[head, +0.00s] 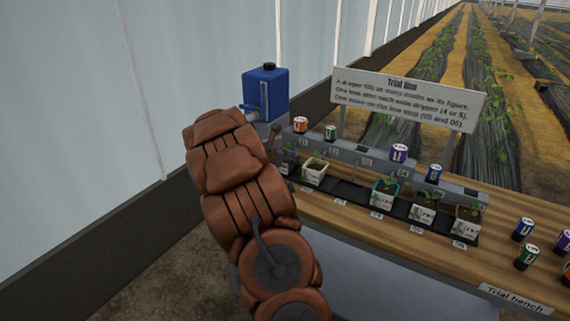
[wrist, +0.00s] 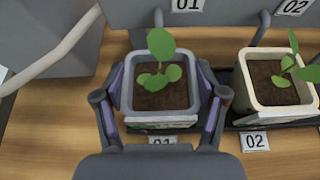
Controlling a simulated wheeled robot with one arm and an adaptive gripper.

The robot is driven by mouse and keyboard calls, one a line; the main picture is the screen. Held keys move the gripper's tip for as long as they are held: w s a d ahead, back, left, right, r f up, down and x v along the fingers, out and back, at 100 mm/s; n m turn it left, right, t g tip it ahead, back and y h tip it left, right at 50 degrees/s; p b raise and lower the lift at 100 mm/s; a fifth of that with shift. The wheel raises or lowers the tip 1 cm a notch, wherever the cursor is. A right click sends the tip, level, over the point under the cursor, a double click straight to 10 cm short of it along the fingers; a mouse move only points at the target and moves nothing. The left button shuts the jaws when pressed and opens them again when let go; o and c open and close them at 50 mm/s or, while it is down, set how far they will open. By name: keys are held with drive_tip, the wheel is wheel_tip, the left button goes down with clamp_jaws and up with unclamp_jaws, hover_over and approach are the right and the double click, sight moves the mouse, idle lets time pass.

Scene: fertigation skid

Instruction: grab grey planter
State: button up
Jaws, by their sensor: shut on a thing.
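The grey planter (wrist: 160,117) stands in the middle of the wrist view at the label 01, upright, with dark soil and a small green seedling. My gripper (wrist: 160,100) has one finger on each side of the planter and is shut on it. The planter appears to rest at bench level. In the head view my brown arm reaches over the left end of the bench and hides my gripper and most of that planter.
A cream planter (wrist: 279,108) stands close to the right at label 02. Other potted seedlings, including a teal planter (head: 385,190), continue along the row. A blue tank (head: 266,92) stands behind, with a grey pipe (wrist: 55,55) left of my gripper. Coloured cylinders sit on the bench (head: 340,210).

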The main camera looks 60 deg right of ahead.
drive_tip(key=shift+c, duration=0.4)
